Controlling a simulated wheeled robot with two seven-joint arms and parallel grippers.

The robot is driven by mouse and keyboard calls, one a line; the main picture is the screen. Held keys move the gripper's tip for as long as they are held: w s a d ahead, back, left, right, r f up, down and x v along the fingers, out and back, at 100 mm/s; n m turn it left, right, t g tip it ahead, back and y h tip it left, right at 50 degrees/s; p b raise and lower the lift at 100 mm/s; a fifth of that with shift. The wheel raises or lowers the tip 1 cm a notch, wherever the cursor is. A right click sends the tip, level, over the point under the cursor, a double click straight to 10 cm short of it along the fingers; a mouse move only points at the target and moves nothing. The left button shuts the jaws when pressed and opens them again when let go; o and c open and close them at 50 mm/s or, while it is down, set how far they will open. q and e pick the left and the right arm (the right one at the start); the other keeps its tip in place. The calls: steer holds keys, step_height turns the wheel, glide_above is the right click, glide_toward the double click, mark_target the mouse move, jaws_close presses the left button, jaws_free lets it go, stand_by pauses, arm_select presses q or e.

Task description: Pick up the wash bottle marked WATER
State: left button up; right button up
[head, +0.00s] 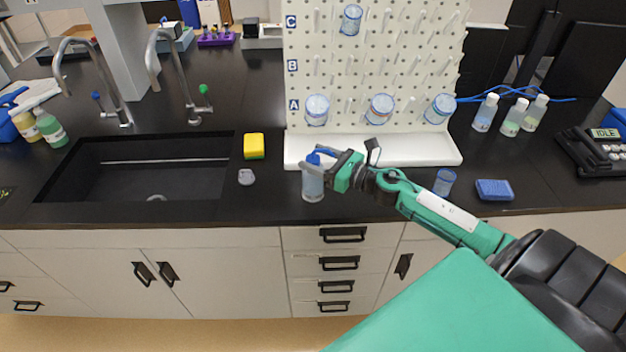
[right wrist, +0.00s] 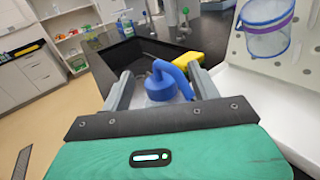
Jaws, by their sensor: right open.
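A wash bottle (head: 313,187) with a pale body and a blue cap and spout stands upright on the black bench, in front of the white pegboard. Its blue top (right wrist: 160,84) also shows in the right wrist view; no marking on it can be read. My right gripper (head: 313,160) is open at the bottle's top, with one finger on each side of the blue cap in the right wrist view. Whether the fingers touch it I cannot tell. The gripper hides part of the bottle in the head view. My left gripper is not in view.
A yellow sponge (head: 254,146) and a small grey item (head: 246,177) lie left of the bottle, beside the black sink (head: 75,183). The pegboard (head: 410,70) holds several beakers. Several other bottles (head: 513,118) stand farther right.

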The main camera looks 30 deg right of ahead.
steer(key=shift+w+a, duration=0.3)
steer(key=shift+w, duration=0.3)
jaws_close()
stand_by(1.1)
